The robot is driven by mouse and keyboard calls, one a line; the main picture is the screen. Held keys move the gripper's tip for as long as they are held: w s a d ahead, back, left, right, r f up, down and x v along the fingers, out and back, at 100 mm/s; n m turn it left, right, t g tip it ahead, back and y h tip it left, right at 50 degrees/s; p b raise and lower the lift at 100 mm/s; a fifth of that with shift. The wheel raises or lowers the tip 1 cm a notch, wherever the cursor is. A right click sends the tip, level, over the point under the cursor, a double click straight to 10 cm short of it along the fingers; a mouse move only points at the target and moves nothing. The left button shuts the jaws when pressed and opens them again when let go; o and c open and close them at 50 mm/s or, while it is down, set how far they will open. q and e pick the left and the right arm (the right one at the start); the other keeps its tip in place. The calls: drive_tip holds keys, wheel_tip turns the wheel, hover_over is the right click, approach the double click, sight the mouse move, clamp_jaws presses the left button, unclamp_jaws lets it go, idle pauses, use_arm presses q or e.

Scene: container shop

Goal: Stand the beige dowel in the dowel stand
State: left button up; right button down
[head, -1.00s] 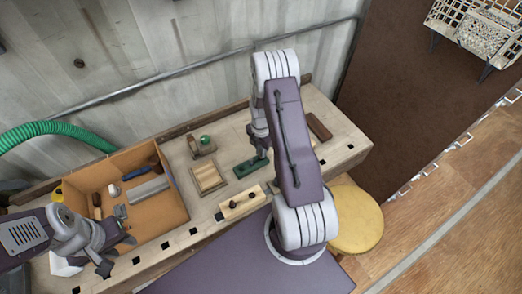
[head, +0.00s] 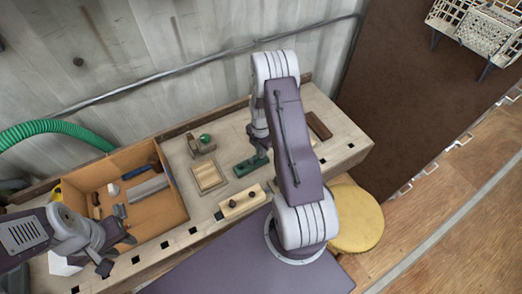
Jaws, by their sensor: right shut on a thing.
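My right gripper (head: 262,151) is just above the right end of a green block (head: 246,167) on the workbench, which seems to be the dowel stand. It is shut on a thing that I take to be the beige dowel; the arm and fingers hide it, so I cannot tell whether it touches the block. My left gripper (head: 117,254) is open and empty, low over the front edge of the orange box at the left.
The orange box (head: 178,198) holds several tools. A pale block (head: 240,204) with dark knobs, a wooden tray (head: 222,184), a small wooden piece with a green ball (head: 201,146) and a brown block (head: 319,126) lie on the bench (head: 345,140). A yellow stool (head: 362,225) stands in front.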

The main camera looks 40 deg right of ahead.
drive_tip(key=shift+f+b, duration=0.45)
drive_tip(key=shift+f, duration=0.2)
idle(0.3)
drive_tip(key=c, duration=1.3)
unclamp_jaws()
drive_tip(key=shift+c, duration=0.2)
drive_tip(key=shift+r, duration=0.1)
wheel_tip(320, 180, up, 7)
drive_tip(key=p, duration=0.6)
